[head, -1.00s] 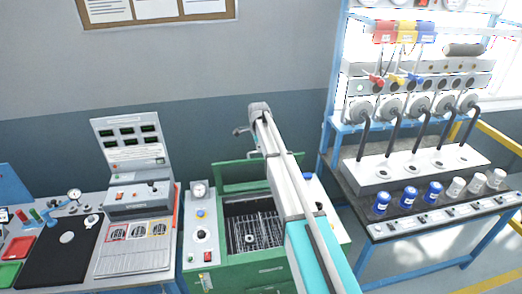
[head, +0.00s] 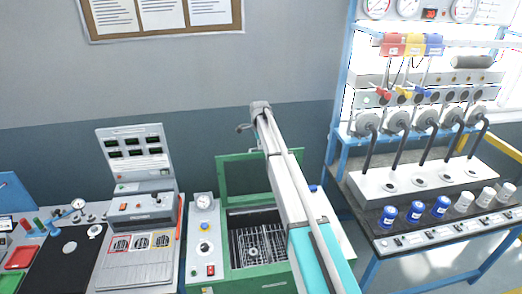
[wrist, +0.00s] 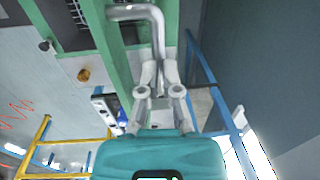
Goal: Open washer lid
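The green washer (head: 275,286) stands in the middle of the head view with its top opening uncovered and a wire basket (head: 258,245) inside. Its green lid (head: 232,180) stands raised at the back of the opening, partly hidden behind my arm. In the wrist view, a bent silver handle (wrist: 150,22) runs down between the fingers of my gripper (wrist: 163,72). The fingers are drawn close together and look shut on this handle. In the head view I cannot make out the fingertips.
A control panel with a gauge (head: 203,202) and a red switch sits left of the opening. A grey tester (head: 140,208) stands further left. On the right, a blue-framed rack (head: 345,95) holds hoses and several blue and white caps.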

